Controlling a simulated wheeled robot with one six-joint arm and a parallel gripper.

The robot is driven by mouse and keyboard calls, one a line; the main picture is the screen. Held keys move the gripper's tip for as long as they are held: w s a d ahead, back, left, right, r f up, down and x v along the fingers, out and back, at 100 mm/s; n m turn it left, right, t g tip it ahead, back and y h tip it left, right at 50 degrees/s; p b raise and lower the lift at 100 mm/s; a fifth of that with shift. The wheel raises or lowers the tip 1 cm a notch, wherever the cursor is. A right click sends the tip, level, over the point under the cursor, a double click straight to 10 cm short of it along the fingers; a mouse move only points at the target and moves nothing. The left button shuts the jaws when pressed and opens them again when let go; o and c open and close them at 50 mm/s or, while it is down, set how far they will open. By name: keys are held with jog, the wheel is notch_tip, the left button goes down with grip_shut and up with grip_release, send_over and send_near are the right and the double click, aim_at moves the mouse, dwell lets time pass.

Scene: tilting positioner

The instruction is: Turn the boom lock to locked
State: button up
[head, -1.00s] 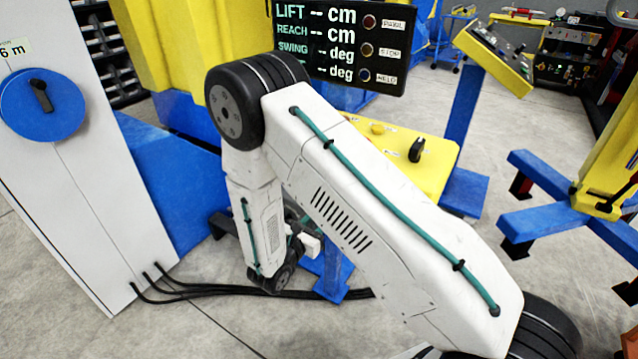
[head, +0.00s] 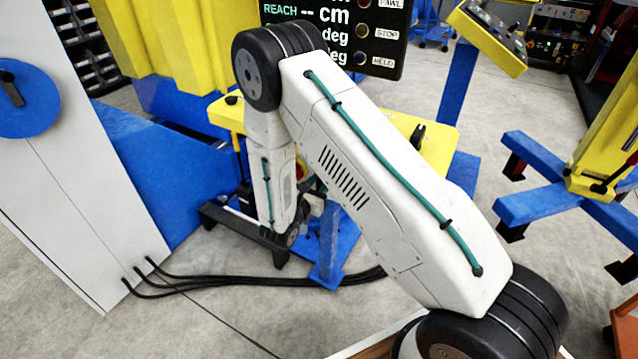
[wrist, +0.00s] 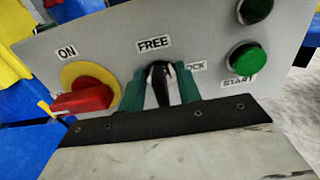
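The boom lock is a black selector knob (wrist: 159,82) on a grey panel (wrist: 215,45) in the wrist view. It stands about upright, towards the FREE label (wrist: 153,43). A partly covered label ending in "OCK" (wrist: 195,66) is to its right. My gripper (wrist: 161,88) has its two green fingers on either side of the knob, one left and one right. They look apart, with the knob between them; firm contact cannot be made out.
A red switch (wrist: 85,97) on a yellow disc, by an ON label, sits just left of the fingers. A green START button (wrist: 247,59) is to the right, with a dark button above. In the head view, black cables (head: 230,281) cross the floor.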

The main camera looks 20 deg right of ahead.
grip_shut()
jog(key=shift+m, duration=0.3)
jog(key=m, duration=0.3)
jog(key=shift+s+m, duration=0.1)
jog(key=shift+m, duration=0.2)
jog(key=m, duration=0.4)
jog(key=shift+s+d+f+m, duration=0.1)
jog(key=shift+m, duration=0.2)
jog(key=m, duration=0.4)
jog(key=shift+f+m, duration=0.1)
jog(key=shift+m, duration=0.2)
jog(key=shift+f+m, duration=0.15)
jog(key=shift+m, duration=2.05)
